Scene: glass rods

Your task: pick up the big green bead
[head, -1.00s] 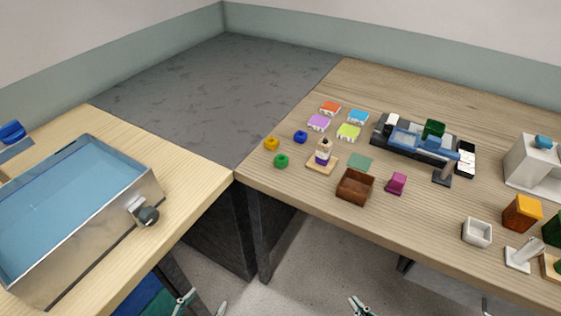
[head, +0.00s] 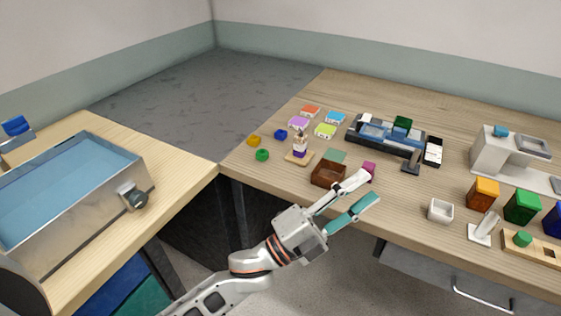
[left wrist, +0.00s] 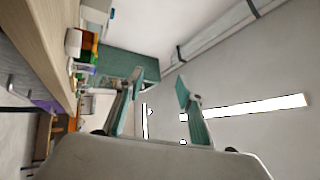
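A green bead (head: 262,155) lies on the wooden table near its left front corner, close to a yellow bead (head: 254,141) and a blue bead (head: 280,134). My left gripper (head: 372,186) is open and empty, its fingers at the table's front edge by the brown box, well to the right of the green bead. In the left wrist view my open left gripper (left wrist: 160,82) shows with nothing between its fingers; I cannot make out the green bead there. My right gripper is not in view.
A brown box (head: 327,174), a small stand (head: 299,157) with a stacked figure, and a magenta block (head: 369,171) are near the front edge. A blue-topped metal basin (head: 126,205) is on the left table.

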